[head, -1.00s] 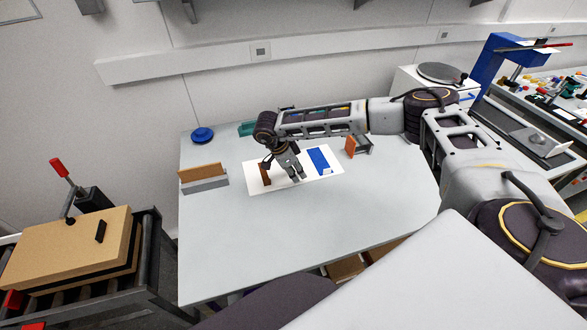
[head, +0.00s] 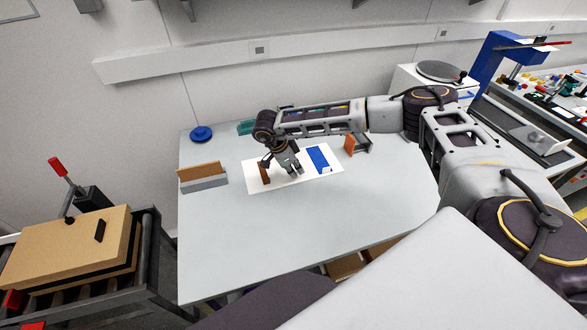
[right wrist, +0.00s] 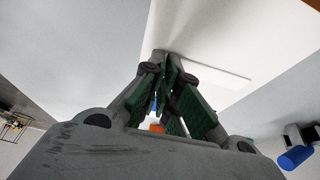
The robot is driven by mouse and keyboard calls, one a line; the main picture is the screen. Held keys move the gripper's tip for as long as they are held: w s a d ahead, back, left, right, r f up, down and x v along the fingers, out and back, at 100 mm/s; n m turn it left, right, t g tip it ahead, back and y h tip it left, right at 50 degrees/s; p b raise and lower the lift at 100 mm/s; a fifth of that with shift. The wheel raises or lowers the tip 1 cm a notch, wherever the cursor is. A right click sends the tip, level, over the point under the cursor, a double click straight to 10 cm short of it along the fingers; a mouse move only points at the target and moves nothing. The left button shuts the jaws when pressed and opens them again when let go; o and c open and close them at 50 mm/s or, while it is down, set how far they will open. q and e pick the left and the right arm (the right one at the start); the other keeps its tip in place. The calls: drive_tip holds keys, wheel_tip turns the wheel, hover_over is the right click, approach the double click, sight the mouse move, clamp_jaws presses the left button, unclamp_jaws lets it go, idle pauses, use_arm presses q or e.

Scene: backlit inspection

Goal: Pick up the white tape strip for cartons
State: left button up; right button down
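A white sheet or panel (head: 260,186) lies on the grey table, with a brown strip (head: 264,172) and a blue strip (head: 318,157) on it. I cannot make out a white tape strip for certain against the white; a small pale patch (head: 326,170) shows at the blue strip's near end. My right gripper (head: 291,172) points down over the panel, between the brown and blue strips. In the right wrist view its green-padded fingers (right wrist: 172,75) converge over the white surface. Nothing held can be made out, and the tips hide what lies beneath. My left gripper is out of view.
A brown board in a grey holder (head: 203,178) stands left. A blue round object (head: 201,134) is at the back. An orange piece with a grey bracket (head: 352,143) stands right of the panel. The table front (head: 300,235) is clear. Cartons (head: 70,246) lie at far left.

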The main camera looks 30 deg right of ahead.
drive_tip(key=shift+r, duration=0.15)
wheel_tip(320, 180, up, 8)
drive_tip(key=shift+b, duration=0.5)
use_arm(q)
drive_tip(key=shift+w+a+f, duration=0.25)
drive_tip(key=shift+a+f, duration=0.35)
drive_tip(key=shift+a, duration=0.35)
use_arm(e)
drive_tip(key=shift+r, duration=0.9)
